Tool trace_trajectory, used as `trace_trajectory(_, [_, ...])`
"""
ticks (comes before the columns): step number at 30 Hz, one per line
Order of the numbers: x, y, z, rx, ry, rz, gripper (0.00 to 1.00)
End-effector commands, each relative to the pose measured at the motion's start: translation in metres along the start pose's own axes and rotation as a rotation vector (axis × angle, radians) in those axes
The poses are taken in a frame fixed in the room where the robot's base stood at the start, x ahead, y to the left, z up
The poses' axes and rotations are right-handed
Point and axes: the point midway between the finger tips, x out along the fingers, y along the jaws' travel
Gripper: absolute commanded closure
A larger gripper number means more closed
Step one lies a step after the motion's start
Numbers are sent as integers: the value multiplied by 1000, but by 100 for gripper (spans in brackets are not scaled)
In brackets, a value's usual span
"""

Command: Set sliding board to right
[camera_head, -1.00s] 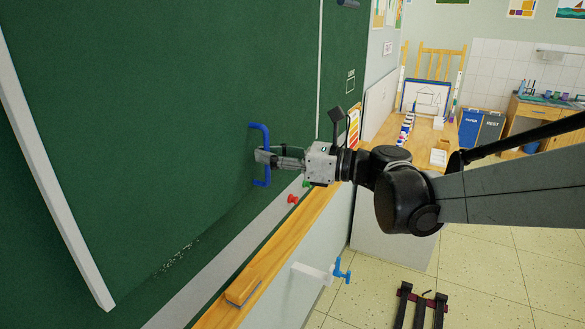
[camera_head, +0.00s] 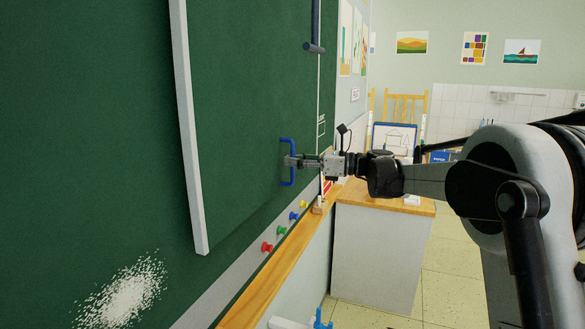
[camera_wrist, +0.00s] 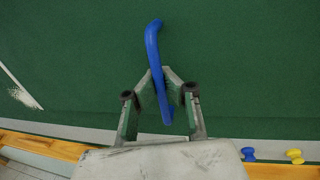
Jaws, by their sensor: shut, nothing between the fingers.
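The sliding board (camera_head: 240,110) is a dark green panel with a pale left edge strip (camera_head: 187,130), over a fixed green board (camera_head: 90,150). A blue D-shaped handle (camera_head: 293,162) is on its face near the right end; it also shows in the wrist view (camera_wrist: 153,45). My gripper (camera_head: 292,161) is shut at the handle's middle. In the wrist view my fingertips (camera_wrist: 162,80) lie across the handle's bar, which runs between and past them. I cannot tell whether they touch it. The handle's far mount is partly hidden.
Red (camera_head: 267,246), green (camera_head: 281,230), blue (camera_head: 293,216) and yellow (camera_head: 303,203) magnets sit below the board. A wooden ledge (camera_head: 265,270) runs along the wall. A chalk smudge (camera_head: 125,295) is bare at lower left. A cabinet (camera_head: 375,255) stands beyond the ledge.

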Motion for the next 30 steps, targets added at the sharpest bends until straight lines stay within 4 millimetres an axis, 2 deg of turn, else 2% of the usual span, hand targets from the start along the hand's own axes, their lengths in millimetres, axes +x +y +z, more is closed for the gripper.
trace_trajectory(6, [5, -14, 0, 0, 0, 10, 100])
trace_trajectory(20, [5, -18, 2, 0, -2, 7, 100])
trace_trajectory(26, [6, -18, 1, 0, -1, 9, 73])
trace_trajectory(30, [6, -17, 1, 0, -1, 11, 72])
